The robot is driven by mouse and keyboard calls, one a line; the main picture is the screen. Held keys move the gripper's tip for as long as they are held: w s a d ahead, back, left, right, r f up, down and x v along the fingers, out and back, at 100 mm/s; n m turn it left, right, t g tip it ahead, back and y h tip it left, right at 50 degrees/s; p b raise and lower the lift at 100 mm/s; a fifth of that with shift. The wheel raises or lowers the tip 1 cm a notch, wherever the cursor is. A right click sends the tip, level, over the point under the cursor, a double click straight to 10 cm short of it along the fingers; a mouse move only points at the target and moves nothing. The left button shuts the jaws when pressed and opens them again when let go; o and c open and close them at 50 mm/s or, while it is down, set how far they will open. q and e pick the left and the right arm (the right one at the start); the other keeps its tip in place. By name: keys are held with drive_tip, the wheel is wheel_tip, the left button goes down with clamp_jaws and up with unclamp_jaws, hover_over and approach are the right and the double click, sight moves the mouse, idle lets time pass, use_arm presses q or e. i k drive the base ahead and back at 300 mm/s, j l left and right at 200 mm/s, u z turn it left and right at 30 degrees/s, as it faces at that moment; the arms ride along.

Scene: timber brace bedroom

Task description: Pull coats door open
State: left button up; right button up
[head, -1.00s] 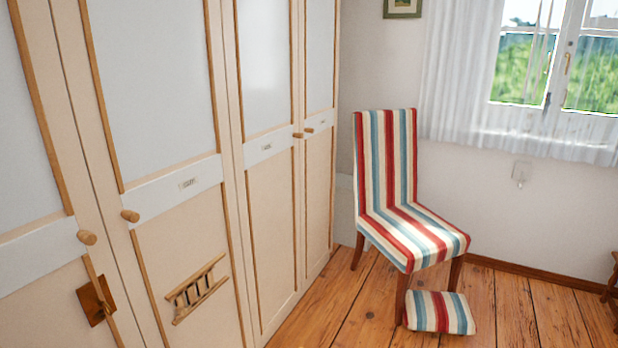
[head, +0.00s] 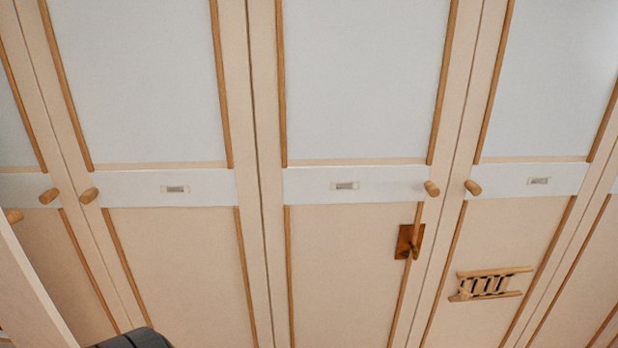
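A row of cream wardrobe doors with wooden trim fills the head view. Each carries a pale band with a small label, too small to read, so I cannot tell which is the coats door. The middle door (head: 345,270) has a round wooden knob (head: 432,188) at its right edge. The door to its right (head: 468,315) has a knob (head: 472,187) at its left edge. The door to the left (head: 180,270) has a knob (head: 88,195). These doors look shut. Neither gripper is in view.
A pale slanted bar (head: 28,285) and a dark rounded shape (head: 135,339) cut into the lower left.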

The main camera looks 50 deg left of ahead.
sight(358, 106)
drive_tip(key=u, duration=1.15)
drive_tip(key=k, duration=0.05)
